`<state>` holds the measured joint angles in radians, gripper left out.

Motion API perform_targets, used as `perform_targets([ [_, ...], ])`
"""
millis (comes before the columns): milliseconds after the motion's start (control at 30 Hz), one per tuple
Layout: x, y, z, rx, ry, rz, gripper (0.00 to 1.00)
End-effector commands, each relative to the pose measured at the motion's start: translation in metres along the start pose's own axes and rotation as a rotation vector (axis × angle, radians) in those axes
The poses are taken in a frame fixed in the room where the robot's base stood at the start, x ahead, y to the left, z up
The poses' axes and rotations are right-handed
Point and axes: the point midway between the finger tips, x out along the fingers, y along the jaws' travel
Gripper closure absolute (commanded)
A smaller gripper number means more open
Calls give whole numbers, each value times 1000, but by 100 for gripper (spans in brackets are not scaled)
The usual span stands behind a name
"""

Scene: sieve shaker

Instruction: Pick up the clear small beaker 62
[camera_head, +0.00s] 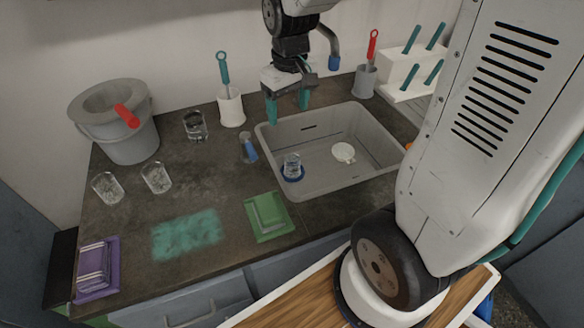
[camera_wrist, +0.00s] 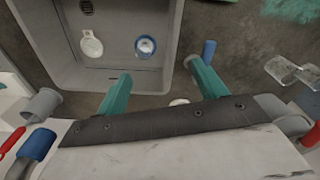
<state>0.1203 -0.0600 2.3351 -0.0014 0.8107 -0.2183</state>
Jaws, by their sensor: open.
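Several clear beakers are in the head view; no number 62 is legible, so I cannot tell which is meant. Two clear beakers, the left one (camera_head: 107,187) and the right one (camera_head: 156,177), are at the left of the counter. Another clear beaker (camera_head: 195,125) is near the back wall. A clear vessel with a blue base (camera_head: 292,167) stands in the sink; it also shows in the wrist view (camera_wrist: 146,46). My gripper (camera_head: 288,104), with teal fingers, is open and empty above the sink's back left edge. It shows open in the wrist view (camera_wrist: 157,76).
The grey sink (camera_head: 365,118) also holds a white item (camera_head: 343,152). A blue and grey item (camera_head: 248,148) stands beside it. A grey bucket (camera_head: 128,138), white brush holder (camera_head: 231,110), green tray (camera_head: 268,217) and purple tray (camera_head: 96,270) are around the counter. The counter's middle is mostly clear.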

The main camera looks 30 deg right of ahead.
Motion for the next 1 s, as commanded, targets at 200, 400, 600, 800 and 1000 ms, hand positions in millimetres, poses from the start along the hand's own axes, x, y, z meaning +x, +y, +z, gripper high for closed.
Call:
perform_targets([
  [200, 72, 26, -42, -29, -26, -5, 30],
  [400, 144, 49, -66, -57, -43, -11, 30],
  [600, 206, 64, -76, -81, -52, -15, 30],
  [800, 236, 71, -78, -93, -55, -16, 30],
  [1000, 258, 72, -77, -95, -56, -17, 30],
])
